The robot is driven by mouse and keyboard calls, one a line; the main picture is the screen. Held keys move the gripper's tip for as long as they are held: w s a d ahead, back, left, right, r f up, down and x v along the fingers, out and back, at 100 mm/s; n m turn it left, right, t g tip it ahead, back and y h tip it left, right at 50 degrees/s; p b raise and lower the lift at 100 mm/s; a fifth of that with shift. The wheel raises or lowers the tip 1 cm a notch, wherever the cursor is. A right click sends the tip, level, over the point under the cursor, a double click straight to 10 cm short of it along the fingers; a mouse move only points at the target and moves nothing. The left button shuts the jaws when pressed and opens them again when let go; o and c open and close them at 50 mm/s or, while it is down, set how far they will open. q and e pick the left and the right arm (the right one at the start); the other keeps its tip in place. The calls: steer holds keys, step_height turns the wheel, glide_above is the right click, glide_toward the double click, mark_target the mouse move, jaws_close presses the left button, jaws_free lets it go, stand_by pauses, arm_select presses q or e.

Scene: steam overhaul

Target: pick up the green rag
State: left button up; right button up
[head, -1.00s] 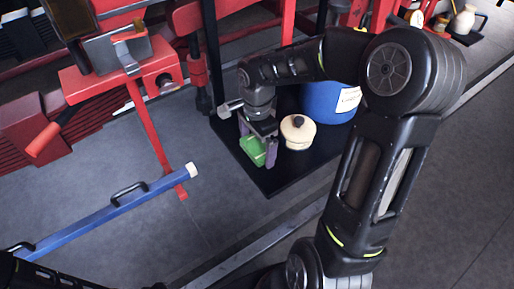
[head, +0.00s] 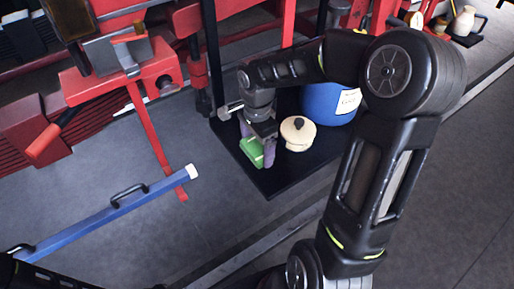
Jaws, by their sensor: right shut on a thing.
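The green rag (head: 252,149) is a small bundle at the front left part of a black shelf board (head: 271,186). My right gripper (head: 258,150) points down over the board, with its grey-purple fingers shut on the rag. Part of the rag is hidden by the fingers. I cannot tell whether the rag touches the board. My left gripper does not show; only a dark piece of my left arm is at the bottom left corner.
A cream round pot with a dark knob (head: 297,136) stands just right of my right gripper. A blue container (head: 327,104) stands behind it. A red frame with a vise (head: 150,70) is at the left. A blue bar (head: 105,213) lies lower left. Grey floor in front is clear.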

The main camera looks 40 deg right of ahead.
mark_target(257, 148)
step_height(257, 148, up, 10)
steer(key=b, duration=0.1)
stand_by(0.4)
